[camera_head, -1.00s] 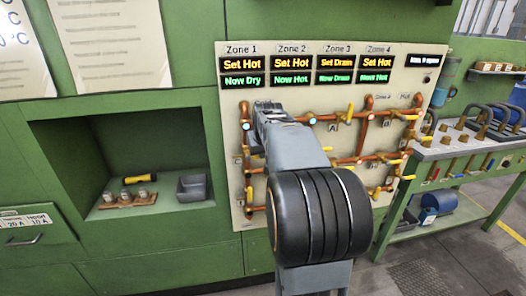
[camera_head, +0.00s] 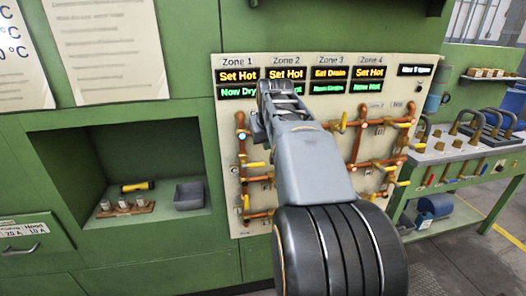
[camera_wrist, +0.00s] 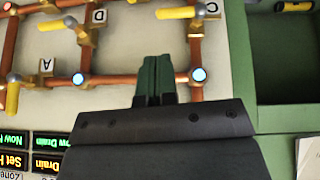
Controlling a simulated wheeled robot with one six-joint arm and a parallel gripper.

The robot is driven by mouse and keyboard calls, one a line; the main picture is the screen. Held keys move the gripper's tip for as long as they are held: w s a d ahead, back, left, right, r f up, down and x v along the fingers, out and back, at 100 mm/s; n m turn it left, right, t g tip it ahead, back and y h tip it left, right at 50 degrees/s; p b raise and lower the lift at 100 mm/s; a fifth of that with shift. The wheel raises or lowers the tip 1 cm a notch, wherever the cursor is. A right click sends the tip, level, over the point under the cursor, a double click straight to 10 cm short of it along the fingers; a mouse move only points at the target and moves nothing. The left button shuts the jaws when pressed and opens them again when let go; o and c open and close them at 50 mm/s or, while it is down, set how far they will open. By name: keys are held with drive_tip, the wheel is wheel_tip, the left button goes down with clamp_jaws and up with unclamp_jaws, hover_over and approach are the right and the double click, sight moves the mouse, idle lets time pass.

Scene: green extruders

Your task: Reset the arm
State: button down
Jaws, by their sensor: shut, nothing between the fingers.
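My gripper (camera_head: 270,92) is raised in front of the zone panel (camera_head: 232,150), over the lower edge of the Zone 2 display, which it partly hides. In the wrist view my gripper (camera_wrist: 157,62) shows its two dark green fingers close together, with nothing between them. Behind them are copper pipes (camera_wrist: 125,82) with lit round indicators and yellow valve handles (camera_wrist: 177,13). Zone 1 reads Set Hot, Now Dry. Zone 4 reads Set Hot, Now Hot.
A recess at the left holds a yellow and black flashlight (camera_head: 138,187), a small wooden rack (camera_head: 125,208) and a grey bin (camera_head: 189,195). A green workbench (camera_head: 455,185) with several hoses stands at the right. Paper sheets hang upper left.

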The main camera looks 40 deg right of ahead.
drive_tip(key=shift+v, duration=1.3)
drive_tip(key=s+a+f+g+y, duration=0.15)
drive_tip(key=a+f, duration=0.35)
drive_tip(key=f, duration=0.5)
drive_tip(key=s+a+f+n, duration=0.2)
drive_tip(key=s+a+f, duration=0.3)
drive_tip(key=a, duration=0.3)
drive_tip(key=s+a+f+n+y, duration=0.1)
drive_tip(key=s+a+f, duration=0.4)
drive_tip(key=a, duration=0.3)
drive_tip(key=shift+a+f+n, duration=0.25)
drive_tip(key=shift+a+n, duration=0.05)
drive_tip(key=shift+n, duration=0.1)
drive_tip(key=shift+y, duration=0.25)
